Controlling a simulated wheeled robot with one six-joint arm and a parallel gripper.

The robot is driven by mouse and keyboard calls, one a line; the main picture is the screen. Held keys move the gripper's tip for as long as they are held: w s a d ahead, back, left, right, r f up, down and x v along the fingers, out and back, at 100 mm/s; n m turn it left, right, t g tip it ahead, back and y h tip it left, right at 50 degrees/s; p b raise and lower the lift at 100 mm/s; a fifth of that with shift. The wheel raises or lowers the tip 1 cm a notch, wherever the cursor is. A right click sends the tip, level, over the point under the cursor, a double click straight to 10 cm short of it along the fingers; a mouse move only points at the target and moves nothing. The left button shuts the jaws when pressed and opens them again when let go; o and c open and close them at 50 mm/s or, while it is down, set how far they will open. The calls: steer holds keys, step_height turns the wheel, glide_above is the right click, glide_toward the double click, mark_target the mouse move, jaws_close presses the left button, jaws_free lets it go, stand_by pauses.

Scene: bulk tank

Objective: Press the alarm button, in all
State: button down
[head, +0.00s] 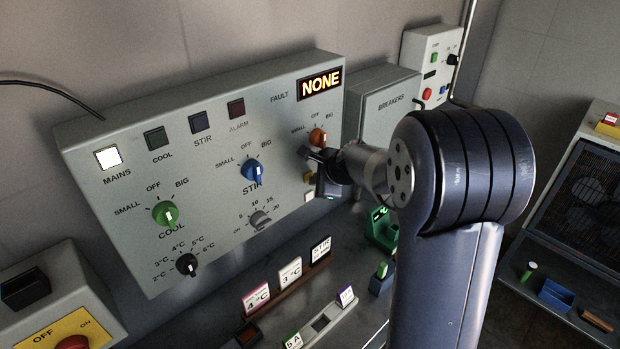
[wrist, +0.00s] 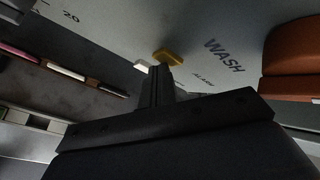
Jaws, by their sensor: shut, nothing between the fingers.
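A yellow button (head: 308,177) sits at the right end of the grey control panel (head: 130,220), above a white button (head: 309,196). In the wrist view, the yellow button (wrist: 168,55) and the white button (wrist: 142,66) lie just beyond my fingertips, near a small label that seems to read ALARM. I cannot tell which button it names. My gripper (wrist: 157,76) is shut and empty, pointing at the panel; its tips overlap the yellow button's lower edge. Contact cannot be told. In the head view, my gripper (head: 314,170) is partly hidden by my wrist. The ALARM lamp (head: 236,108) is dark red.
The orange WASH knob (head: 317,137) is close to my gripper; it looms large in the wrist view (wrist: 290,55). Cards in holders (head: 290,272) stand below. The fault display (head: 320,83) reads NONE.

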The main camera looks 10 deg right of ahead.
steer(key=shift+s+d+b, duration=0.35)
steer(key=shift+s+d, duration=0.05)
steer(key=shift+s, duration=0.25)
steer(key=shift+s+d, duration=0.1)
steer(key=s+d, duration=0.1)
steer(key=s+b, duration=0.1)
steer(key=s+d+b, duration=0.1)
steer(key=s, duration=0.1)
steer(key=shift+d, duration=0.3)
stand_by(0.5)
steer(key=shift+s+d+b, duration=0.45)
steer(key=shift+s+d, duration=0.1)
steer(key=shift+s, duration=0.25)
steer(key=shift+s+d+b, duration=0.4)
steer(key=shift+s+d, duration=0.1)
steer(key=shift+s, duration=0.3)
